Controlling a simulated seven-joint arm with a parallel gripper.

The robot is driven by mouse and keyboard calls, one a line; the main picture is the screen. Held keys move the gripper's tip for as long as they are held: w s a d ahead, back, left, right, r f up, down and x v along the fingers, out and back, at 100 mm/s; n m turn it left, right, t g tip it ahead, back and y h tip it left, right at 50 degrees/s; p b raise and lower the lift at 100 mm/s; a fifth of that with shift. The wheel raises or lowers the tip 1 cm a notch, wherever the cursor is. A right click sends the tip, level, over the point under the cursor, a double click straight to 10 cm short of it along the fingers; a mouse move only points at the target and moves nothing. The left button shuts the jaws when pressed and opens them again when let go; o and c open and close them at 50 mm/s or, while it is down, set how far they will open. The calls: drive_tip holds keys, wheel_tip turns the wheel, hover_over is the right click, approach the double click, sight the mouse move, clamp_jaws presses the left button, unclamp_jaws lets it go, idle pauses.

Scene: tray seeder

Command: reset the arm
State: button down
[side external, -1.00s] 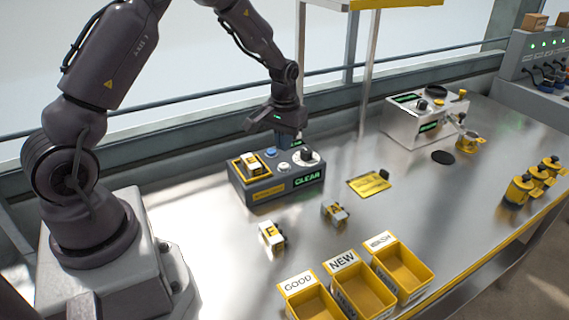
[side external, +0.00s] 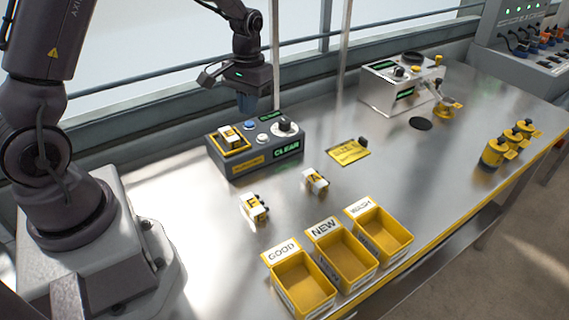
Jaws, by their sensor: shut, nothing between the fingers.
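My gripper (side external: 247,107) hangs above the back edge of a dark control box (side external: 262,160), with its fingers shut and pointing down. The fingertips look clear of the box and hold nothing. The box has a lit green CLEAR display (side external: 286,148), a blue button (side external: 250,125), a white button and a knob (side external: 285,127). A white-and-yellow lettered block (side external: 230,138) sits in the yellow holder at the box's left end.
Two similar blocks lie on the metal bench (side external: 180,190): one in front of the box (side external: 254,208), one marked A (side external: 315,181). Yellow bins marked GOOD (side external: 301,284), NEW (side external: 341,258) and WASH (side external: 380,232) stand in front. A yellow plate (side external: 347,152), white machine (side external: 392,88) and several yellow canisters (side external: 493,153) lie right.

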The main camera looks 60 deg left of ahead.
drive_tip(key=s+d+r+m+t, duration=0.2)
drive_tip(key=s+d+r+t, duration=0.1)
drive_tip(key=s+d+r, duration=0.3)
drive_tip(key=s+d+r+m+t, duration=0.3)
drive_tip(key=s+d+r, duration=0.3)
drive_tip(key=s+r, duration=0.5)
drive_tip(key=shift+r, duration=0.8)
